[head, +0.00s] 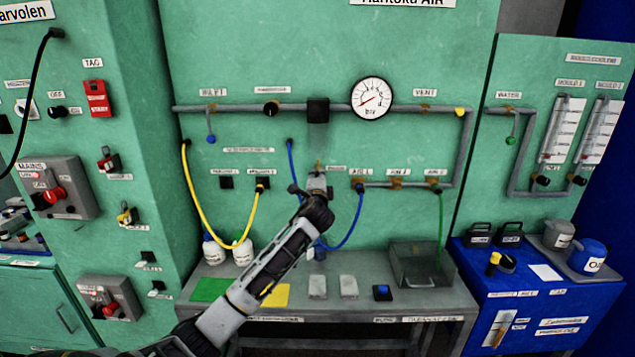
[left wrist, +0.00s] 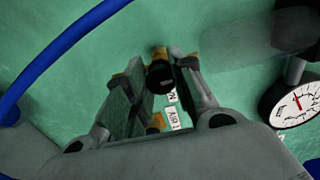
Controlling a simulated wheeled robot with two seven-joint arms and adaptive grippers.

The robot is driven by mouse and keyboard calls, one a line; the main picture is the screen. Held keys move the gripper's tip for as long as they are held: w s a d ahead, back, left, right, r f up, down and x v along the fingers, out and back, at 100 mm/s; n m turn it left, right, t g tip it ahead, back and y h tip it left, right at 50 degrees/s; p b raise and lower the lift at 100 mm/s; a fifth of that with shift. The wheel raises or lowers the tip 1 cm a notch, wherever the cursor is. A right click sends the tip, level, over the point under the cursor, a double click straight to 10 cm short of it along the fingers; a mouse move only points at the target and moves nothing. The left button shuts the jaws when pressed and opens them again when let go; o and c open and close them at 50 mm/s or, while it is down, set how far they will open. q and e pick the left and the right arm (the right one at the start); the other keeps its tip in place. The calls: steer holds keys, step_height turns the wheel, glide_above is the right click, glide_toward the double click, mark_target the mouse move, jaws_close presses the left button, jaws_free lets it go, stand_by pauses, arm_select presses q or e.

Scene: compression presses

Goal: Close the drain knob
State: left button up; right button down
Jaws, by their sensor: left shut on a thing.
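The drain knob (left wrist: 160,78) is a small black knob with a brass fitting, seen in the left wrist view between my left gripper's fingers (left wrist: 160,92). The fingers are shut on it, one on each side. In the head view my left gripper (head: 318,180) reaches up to the green panel below the black filter block (head: 318,110). There the gripper hides the knob, and only a brass tip (head: 318,166) shows above it. The knob's exact turn angle cannot be told. My right gripper is not in view.
A round gauge (head: 371,98) sits right of the filter on the grey pipe (head: 430,108). A blue hose (head: 355,225) hangs close to my left gripper, and a yellow hose (head: 200,215) hangs further left. A grey bench (head: 365,305) stands below.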

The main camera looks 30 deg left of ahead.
arm_select(q)
steer(key=shift+f, duration=0.1)
steer(key=o, duration=1)
steer(key=shift+v, duration=6)
steer(key=shift+s, duration=0.1)
